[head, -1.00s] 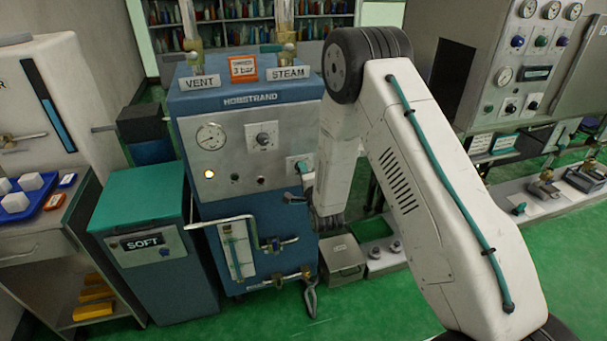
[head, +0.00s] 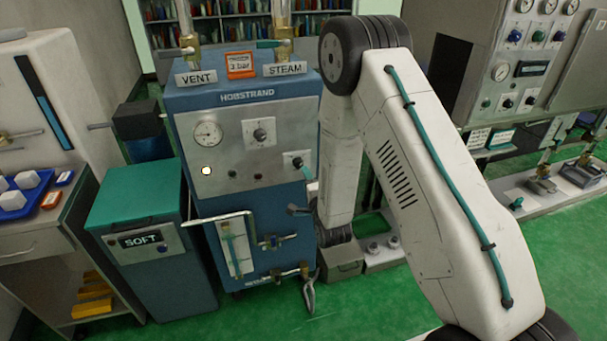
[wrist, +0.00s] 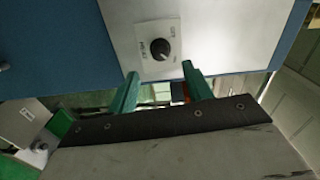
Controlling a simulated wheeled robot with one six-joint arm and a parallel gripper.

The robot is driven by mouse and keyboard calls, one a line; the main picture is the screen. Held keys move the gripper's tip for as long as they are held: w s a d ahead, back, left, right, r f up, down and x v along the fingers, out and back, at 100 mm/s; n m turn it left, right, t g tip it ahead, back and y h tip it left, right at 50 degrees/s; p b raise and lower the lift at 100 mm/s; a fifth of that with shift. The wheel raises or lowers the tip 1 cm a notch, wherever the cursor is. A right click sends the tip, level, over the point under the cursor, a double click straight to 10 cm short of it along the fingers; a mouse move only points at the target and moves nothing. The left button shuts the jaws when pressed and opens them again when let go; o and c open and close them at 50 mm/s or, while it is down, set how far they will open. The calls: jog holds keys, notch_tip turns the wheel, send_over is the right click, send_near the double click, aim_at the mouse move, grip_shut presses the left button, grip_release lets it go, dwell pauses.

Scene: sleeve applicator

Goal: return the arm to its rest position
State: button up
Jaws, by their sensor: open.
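My arm (head: 425,165) is raised and bent in the right half of the head view, with its forearm hanging down in front of the blue boiler's right edge. In the wrist view my gripper (wrist: 160,72) is open, with two teal fingers apart and nothing seen between them. Beyond the fingertips is a dark rotary knob (wrist: 159,48) on a pale panel (wrist: 220,30). I cannot tell the distance to it. In the head view the gripper is mostly hidden by the forearm.
The blue boiler (head: 215,115) has a gauge, knobs and a protruding pipe handle (head: 222,218). A teal-lidded SOFT cabinet (head: 165,265) stands left of it. A grey box (head: 343,268) is low beside the forearm. Green floor (head: 370,310) is open in front.

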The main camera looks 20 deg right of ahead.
jog(key=shift+s, duration=0.75)
jog(key=s+f+n+g, duration=0.8)
jog(key=f+g, duration=0.1)
jog(key=g, duration=0.2)
jog(key=s+d+r+n+g, duration=0.1)
jog(key=s+r+n+g, duration=0.2)
jog(key=s+r, duration=1.3)
jog(key=s+d+r+n+g, duration=0.2)
jog(key=s+r+n, duration=0.4)
jog(key=s+r, duration=1)
notch_tip(320, 180, up, 4)
jog(key=shift+s+d+g, duration=0.15)
jog(key=shift+d+g, duration=0.05)
jog(key=shift+g, duration=0.2)
